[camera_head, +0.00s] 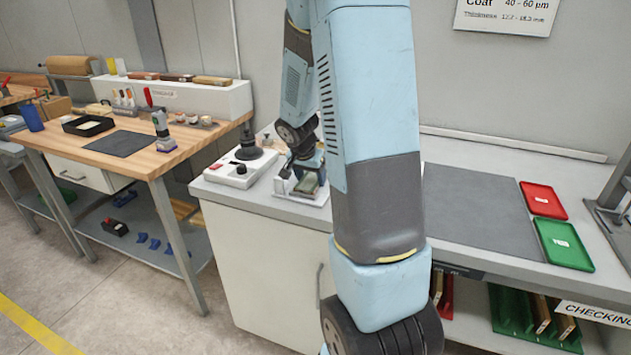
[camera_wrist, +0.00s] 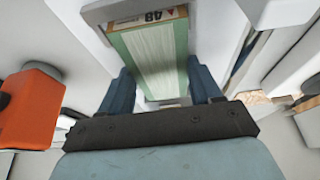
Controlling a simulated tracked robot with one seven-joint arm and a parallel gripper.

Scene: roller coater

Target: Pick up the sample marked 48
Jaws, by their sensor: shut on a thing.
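The sample marked 48 (camera_wrist: 152,60) is a flat board with a pale green coated face and a bare wooden end carrying the number, upside down in the wrist view. My gripper (camera_wrist: 159,72) is shut on it, with one blue finger along each long side. I cannot tell whether the sample still touches the fixture. My arm hides part of this area.
A white control box (camera_head: 240,170) with a dark knob stands just left of the fixture. Right of my arm lie a grey mat (camera_head: 470,205), a red tray (camera_head: 543,200) and a green tray (camera_head: 564,244). A wooden workbench (camera_head: 175,150) with tools stands at left.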

